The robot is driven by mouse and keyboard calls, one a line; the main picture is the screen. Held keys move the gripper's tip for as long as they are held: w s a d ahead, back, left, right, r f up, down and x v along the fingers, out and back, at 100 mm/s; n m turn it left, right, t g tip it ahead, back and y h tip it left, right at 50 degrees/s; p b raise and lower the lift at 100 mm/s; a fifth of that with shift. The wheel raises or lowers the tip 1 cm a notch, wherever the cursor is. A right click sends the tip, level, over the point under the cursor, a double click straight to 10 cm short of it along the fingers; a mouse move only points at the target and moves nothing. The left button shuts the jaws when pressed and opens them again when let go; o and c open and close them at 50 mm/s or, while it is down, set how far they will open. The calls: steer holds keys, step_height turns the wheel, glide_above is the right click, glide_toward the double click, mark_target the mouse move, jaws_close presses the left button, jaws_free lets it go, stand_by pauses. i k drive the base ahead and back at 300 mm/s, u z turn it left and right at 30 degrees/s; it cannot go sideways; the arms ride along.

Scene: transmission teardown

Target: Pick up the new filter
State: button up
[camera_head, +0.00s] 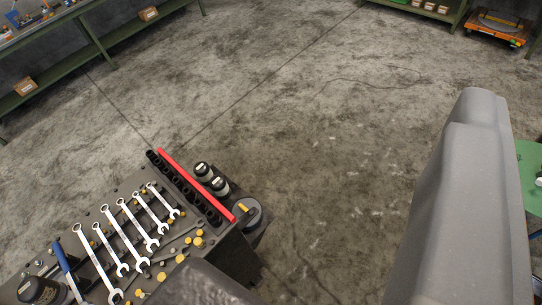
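I cannot make out for certain which thing is the new filter. A round dark canister (249,212) with a yellow piece on it stands at the right corner of the black tool cart (232,258). A dark round part (38,291) sits at the cart's lower left. A large smooth grey piece of my own body (455,210) fills the right side, with its top over the floor and touching nothing I can see. A dark rounded shape (195,287) covers part of the cart at the bottom. No fingertips show clearly, so I cannot tell the gripper's opening.
Several wrenches (122,240), yellow caps and a red strip (195,184) lie on the cart; two black bottles (212,179) stand beside the strip. Green shelving (95,40) is at upper left, an orange trolley (500,27) at upper right. The concrete floor between is clear.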

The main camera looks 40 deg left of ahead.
mark_target(218, 184)
steer(key=u, duration=0.05)
steer(key=i, duration=1.3)
steer(key=u, duration=0.55)
steer(key=i, duration=0.3)
steer(key=u, duration=0.35)
